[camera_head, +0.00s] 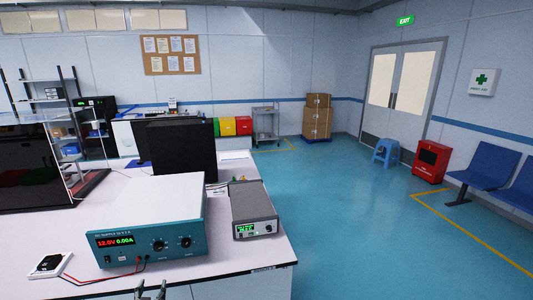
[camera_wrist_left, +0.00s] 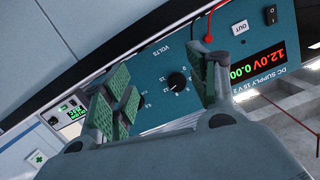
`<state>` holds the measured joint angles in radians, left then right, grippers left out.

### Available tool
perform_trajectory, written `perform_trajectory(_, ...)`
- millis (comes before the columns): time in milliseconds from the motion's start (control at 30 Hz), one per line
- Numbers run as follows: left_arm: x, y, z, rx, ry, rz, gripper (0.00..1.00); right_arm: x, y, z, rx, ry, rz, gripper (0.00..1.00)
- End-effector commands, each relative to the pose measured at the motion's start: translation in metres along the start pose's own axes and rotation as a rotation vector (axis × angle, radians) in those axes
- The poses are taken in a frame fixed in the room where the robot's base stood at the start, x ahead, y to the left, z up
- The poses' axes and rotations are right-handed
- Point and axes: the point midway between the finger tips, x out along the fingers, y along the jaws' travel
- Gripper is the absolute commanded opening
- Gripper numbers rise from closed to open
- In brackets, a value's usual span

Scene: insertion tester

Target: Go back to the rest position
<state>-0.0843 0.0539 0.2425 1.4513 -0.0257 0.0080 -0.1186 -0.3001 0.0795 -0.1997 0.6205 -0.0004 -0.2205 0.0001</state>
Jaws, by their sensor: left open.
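The teal and white DC supply (camera_head: 150,225) stands on the white bench and its display reads 12.0V and 0.00A. My left gripper (camera_head: 152,291) shows only by its fingertips at the bottom edge of the head view, in front of the supply. In the left wrist view the gripper (camera_wrist_left: 163,88) is open, with green-padded fingers apart and nothing held. Behind them the supply's front panel (camera_wrist_left: 240,70) appears turned over, with a black knob (camera_wrist_left: 178,82) seen between the fingers. My right gripper is not in view.
A grey meter (camera_head: 254,212) with a green display stands right of the supply. A small black-and-white device (camera_head: 48,264) lies at the left with a red lead. A black box (camera_head: 181,147) stands behind. The floor right of the bench (camera_head: 350,230) is clear.

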Motion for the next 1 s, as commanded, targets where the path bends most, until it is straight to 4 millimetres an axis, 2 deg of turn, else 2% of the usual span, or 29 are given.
perform_trajectory(33, -0.001, 0.007, 0.020, -0.012, -0.043, 0.012, 0.59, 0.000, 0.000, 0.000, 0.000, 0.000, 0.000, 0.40)
perform_trajectory(267, -0.018, 0.046, 0.113, -0.053, -0.241, 0.073, 0.59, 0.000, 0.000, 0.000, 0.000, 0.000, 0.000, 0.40)
perform_trajectory(467, -0.049, 0.083, 0.193, -0.062, -0.409, 0.130, 0.59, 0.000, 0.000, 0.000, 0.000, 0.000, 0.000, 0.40)
perform_trajectory(600, -0.080, 0.105, 0.246, -0.057, -0.522, 0.169, 0.59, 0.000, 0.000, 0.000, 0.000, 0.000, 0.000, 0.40)
perform_trajectory(767, -0.122, 0.127, 0.303, -0.039, -0.646, 0.211, 0.59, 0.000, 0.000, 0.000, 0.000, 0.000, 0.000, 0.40)
perform_trajectory(1000, -0.199, 0.149, 0.381, 0.006, -0.820, 0.273, 0.59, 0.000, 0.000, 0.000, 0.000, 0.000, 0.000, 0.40)
